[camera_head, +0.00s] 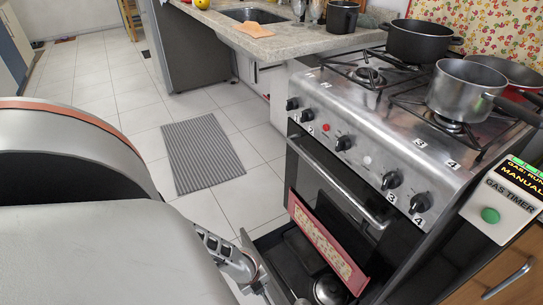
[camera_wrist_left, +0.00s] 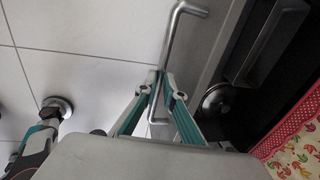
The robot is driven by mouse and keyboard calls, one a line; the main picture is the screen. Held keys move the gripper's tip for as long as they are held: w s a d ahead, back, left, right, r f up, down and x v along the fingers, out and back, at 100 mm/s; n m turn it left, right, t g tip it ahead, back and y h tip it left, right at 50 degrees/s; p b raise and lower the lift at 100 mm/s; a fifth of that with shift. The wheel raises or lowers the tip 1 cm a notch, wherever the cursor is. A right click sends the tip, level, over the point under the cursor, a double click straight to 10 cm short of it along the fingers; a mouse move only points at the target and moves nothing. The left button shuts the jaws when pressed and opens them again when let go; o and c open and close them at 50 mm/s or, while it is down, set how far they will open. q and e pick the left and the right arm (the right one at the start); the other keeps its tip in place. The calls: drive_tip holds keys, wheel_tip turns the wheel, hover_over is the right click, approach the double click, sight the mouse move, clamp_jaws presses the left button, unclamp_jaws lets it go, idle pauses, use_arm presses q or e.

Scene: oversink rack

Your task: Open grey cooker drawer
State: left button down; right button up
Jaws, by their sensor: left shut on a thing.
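The grey cooker (camera_head: 375,165) stands at the right in the head view. Its low drawer (camera_head: 268,240) is pulled out, and its dark inside shows a round metal lid (camera_head: 330,288). In the left wrist view the drawer's grey front (camera_wrist_left: 214,48) carries a metal bar handle (camera_wrist_left: 172,38). The lid (camera_wrist_left: 216,98) shows behind that front. My left gripper (camera_wrist_left: 160,90) is shut around the lower part of the handle. In the head view it is partly seen at the bottom, by the drawer front. My right gripper is not clearly seen.
A red-edged patterned towel (camera_head: 325,240) hangs over the drawer. The oven handle (camera_head: 335,180) runs above it. Pots (camera_head: 418,40) stand on the hob. A striped grey mat (camera_head: 202,152) lies on the clear tiled floor (camera_head: 110,75) before the cooker.

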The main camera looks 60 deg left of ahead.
use_arm(q)
drive_tip(key=s+p, duration=0.2)
drive_tip(key=s, duration=0.6)
drive_tip(key=shift+s+a, duration=0.25)
drive_tip(key=shift+a, duration=0.05)
use_arm(e)
drive_tip(key=shift+s+d+f+n+g+h, duration=0.15)
drive_tip(key=shift+s+d+f, duration=0.15)
drive_tip(key=shift+d, duration=0.25)
drive_tip(key=shift+s+d+f+n+g+h, duration=0.2)
drive_tip(key=shift+d+f, duration=0.2)
drive_tip(key=shift+d, duration=0.15)
use_arm(q)
drive_tip(key=shift+f, duration=0.1)
drive_tip(key=c, duration=2.1)
unclamp_jaws()
drive_tip(key=shift+c, duration=0.2)
drive_tip(key=shift+w, duration=0.1)
use_arm(e)
drive_tip(key=shift+d, duration=0.1)
use_arm(q)
wheel_tip(320, 180, up, 12)
drive_tip(key=s, duration=0.2)
drive_tip(key=shift+s, duration=0.15)
